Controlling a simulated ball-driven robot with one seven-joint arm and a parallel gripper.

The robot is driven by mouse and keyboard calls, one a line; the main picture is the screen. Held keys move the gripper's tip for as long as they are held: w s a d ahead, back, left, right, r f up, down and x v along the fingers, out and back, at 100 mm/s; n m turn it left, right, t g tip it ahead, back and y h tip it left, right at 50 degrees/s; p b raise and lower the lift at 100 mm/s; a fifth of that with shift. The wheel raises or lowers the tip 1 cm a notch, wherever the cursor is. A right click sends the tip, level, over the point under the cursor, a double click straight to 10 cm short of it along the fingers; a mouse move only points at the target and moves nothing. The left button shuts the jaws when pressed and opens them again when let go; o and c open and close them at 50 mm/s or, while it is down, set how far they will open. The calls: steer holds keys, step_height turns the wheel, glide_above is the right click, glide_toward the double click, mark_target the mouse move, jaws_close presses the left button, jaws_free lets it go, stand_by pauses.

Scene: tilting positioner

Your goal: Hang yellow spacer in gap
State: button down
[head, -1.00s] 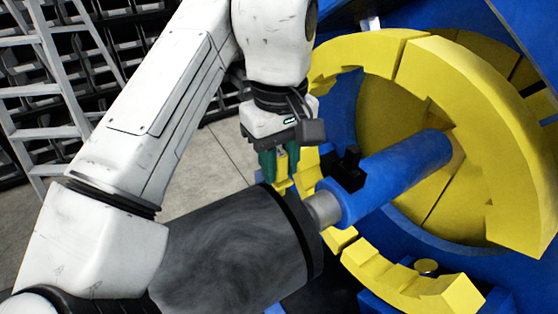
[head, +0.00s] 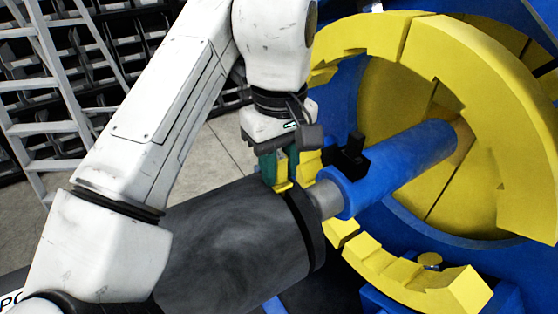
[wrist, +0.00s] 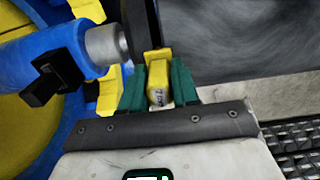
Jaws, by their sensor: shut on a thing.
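The yellow spacer (head: 283,187) is held between the green fingers of my gripper (head: 279,172), at the top of the dark grey cylinder near its black rim (head: 303,225). In the wrist view, the spacer (wrist: 158,88) sits between both fingers of my gripper (wrist: 158,84), which are shut on it. The spacer is beside the rim on the cylinder side in the head view. I cannot tell whether it touches the rim or cylinder.
A black block (head: 347,157) stands up from the blue shaft, close to the right of my gripper. A large yellow ring (head: 495,105) surrounds the shaft's far end. The dark cylinder (head: 235,240) fills the space below. A ladder (head: 50,110) and shelving stand behind.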

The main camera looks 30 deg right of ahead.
steer(key=c, duration=0.8)
jaws_free()
steer(key=shift+o, duration=0.2)
steer(key=shift+r, duration=0.15)
